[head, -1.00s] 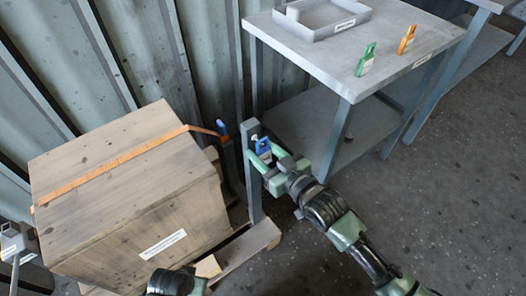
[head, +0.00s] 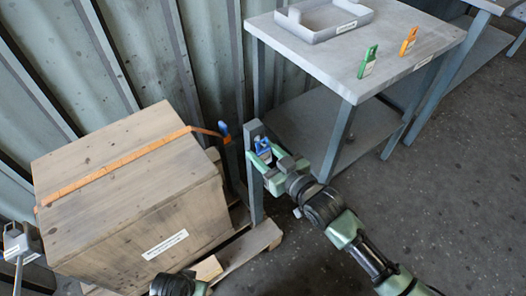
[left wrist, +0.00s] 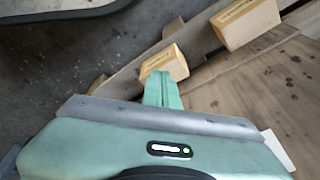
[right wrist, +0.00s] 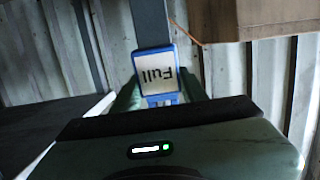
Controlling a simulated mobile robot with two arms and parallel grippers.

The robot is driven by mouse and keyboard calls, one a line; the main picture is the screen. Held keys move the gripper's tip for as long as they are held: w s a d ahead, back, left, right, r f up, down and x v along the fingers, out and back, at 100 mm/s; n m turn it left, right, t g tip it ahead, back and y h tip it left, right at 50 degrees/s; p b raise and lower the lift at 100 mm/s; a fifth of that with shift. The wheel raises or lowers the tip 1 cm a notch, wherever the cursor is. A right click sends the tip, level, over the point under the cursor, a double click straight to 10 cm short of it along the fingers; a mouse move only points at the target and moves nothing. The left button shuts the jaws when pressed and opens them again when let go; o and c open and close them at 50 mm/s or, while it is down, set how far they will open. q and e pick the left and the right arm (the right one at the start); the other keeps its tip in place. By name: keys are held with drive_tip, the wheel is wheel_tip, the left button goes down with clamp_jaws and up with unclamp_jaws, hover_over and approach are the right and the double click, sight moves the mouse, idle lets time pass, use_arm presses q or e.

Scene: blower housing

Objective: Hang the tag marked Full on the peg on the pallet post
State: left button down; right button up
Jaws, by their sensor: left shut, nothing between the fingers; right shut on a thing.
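The blue-framed tag marked Full (right wrist: 157,73) is held in my right gripper (right wrist: 158,100), upside down in the right wrist view. In the head view the tag (head: 262,147) shows small between the fingers of my right gripper (head: 266,161), close beside the grey pallet post (head: 254,185) near its top. The post (right wrist: 149,22) rises behind the tag in the right wrist view. I cannot make out the peg, or whether tag and post touch. My left gripper (left wrist: 163,90) is shut and empty near the pallet's wooden blocks (left wrist: 165,64).
A strapped wooden crate (head: 130,190) sits on the pallet (head: 255,240), left of the post. A grey table (head: 400,60) behind holds a tray (head: 325,30), a green tag (head: 367,62) and an orange tag (head: 408,41). Open floor lies at the right.

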drive_tip(key=o, duration=1.4)
